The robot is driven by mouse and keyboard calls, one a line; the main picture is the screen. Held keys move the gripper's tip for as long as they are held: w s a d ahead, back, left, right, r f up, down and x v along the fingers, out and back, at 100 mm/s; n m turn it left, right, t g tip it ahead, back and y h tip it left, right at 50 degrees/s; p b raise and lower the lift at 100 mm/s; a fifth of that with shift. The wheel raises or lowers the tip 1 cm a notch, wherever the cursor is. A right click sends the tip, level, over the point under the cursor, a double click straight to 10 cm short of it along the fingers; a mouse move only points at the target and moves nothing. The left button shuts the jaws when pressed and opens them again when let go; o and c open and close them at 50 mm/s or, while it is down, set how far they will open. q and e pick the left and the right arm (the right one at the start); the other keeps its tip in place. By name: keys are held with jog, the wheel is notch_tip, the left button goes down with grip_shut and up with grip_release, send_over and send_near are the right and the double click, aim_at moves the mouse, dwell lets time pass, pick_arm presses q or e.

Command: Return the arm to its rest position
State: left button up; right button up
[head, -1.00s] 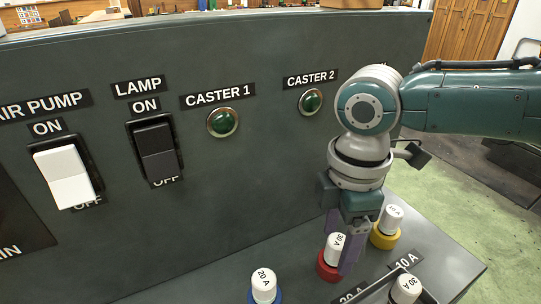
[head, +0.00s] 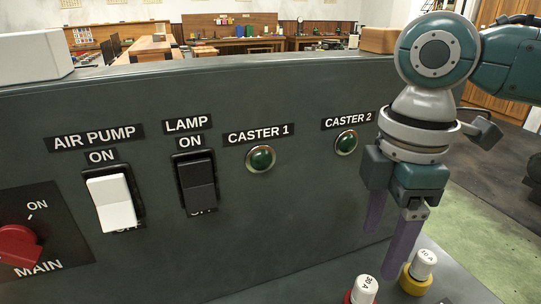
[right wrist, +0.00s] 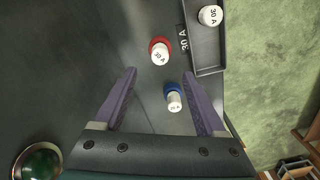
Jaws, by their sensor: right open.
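My right gripper (head: 388,240) shows at the right of the head view, fingers pointing down, in front of the dark panel (head: 300,215). Its two purple fingers are apart with nothing between them. In the right wrist view the open fingers (right wrist: 160,100) also show, above the ledge with the fuses. My right arm comes in from the upper right of the head view. My left gripper is not in view.
A red-based fuse (head: 364,290) and a yellow-based fuse (head: 419,272) stand on the ledge below the gripper. A blue-based fuse (right wrist: 173,96) and a tray (right wrist: 208,58) holding a white fuse show in the wrist view. Green floor (head: 460,235) lies open at right.

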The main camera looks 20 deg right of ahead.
jog(key=s+a+f+m+t+y, duration=0.2)
jog(key=s+a+f+m+y, duration=0.1)
jog(key=s+a, duration=0.65)
jog(key=s+d+r+m+t+h+p, duration=0.2)
jog(key=s+d+m, duration=0.35)
jog(key=m, duration=0.35)
notch_tip(320, 180, up, 38)
jog(key=s+p, duration=0.1)
jog(key=p, duration=3.6)
jog(key=shift+d+m+h+p, duration=0.3)
jog(key=shift+d+h+p, duration=0.05)
jog(key=shift+d+h, duration=0.1)
